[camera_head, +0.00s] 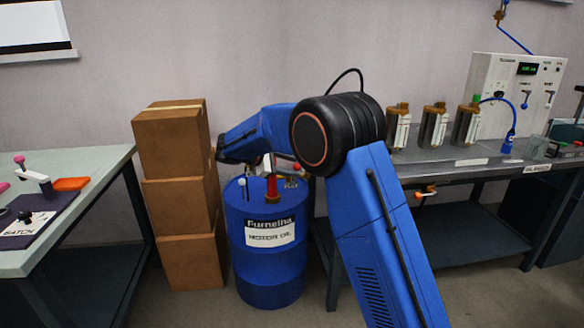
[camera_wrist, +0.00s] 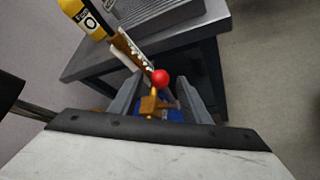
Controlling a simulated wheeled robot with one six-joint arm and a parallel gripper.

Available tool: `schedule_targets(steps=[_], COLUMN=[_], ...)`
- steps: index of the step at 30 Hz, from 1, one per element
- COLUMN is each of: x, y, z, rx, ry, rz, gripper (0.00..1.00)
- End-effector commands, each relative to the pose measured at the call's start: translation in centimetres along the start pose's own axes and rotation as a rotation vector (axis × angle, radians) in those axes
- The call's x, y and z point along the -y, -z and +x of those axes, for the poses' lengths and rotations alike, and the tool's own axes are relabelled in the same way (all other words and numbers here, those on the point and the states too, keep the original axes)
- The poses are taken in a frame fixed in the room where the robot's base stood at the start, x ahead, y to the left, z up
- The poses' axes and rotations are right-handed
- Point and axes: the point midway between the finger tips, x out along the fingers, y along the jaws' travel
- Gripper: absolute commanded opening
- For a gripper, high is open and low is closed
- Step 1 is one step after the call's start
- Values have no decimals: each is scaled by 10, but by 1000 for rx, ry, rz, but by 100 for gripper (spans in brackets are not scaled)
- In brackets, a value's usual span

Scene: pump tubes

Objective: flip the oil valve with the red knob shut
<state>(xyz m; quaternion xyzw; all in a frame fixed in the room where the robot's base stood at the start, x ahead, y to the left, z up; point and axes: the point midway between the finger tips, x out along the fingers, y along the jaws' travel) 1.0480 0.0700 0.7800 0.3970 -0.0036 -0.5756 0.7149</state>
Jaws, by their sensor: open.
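The oil valve (camera_wrist: 150,104) is a small brass-coloured body with a round red knob (camera_wrist: 161,77) on its lever. In the wrist view it appears between the two grey fingers of my gripper (camera_wrist: 157,90), which are open; I cannot tell whether they touch it. In the head view a small red knob (camera_head: 296,167) shows above the blue motor oil drum (camera_head: 265,270), partly hidden by my arm. My gripper (camera_head: 262,166) is over the drum top there, mostly hidden by my forearm and the wrist.
Stacked cardboard boxes (camera_head: 178,208) stand left of the drum. A workbench (camera_head: 470,168) on the right carries several canisters and a pump unit (camera_head: 515,95); an orange-ended valve (camera_head: 426,193) hangs at its front edge. Another table (camera_head: 95,165) is at left.

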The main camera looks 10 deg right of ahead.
Motion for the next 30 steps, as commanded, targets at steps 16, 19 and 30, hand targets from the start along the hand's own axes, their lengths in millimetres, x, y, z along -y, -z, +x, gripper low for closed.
schedule_targets(steps=[16, 19, 30], x=[0, 0, 0], y=[1, 1, 1], z=[-98, -118, -166], rx=[-2, -2, -1], ry=[-3, -2, -1], rz=[0, 0, 0], gripper=[43, 43, 43])
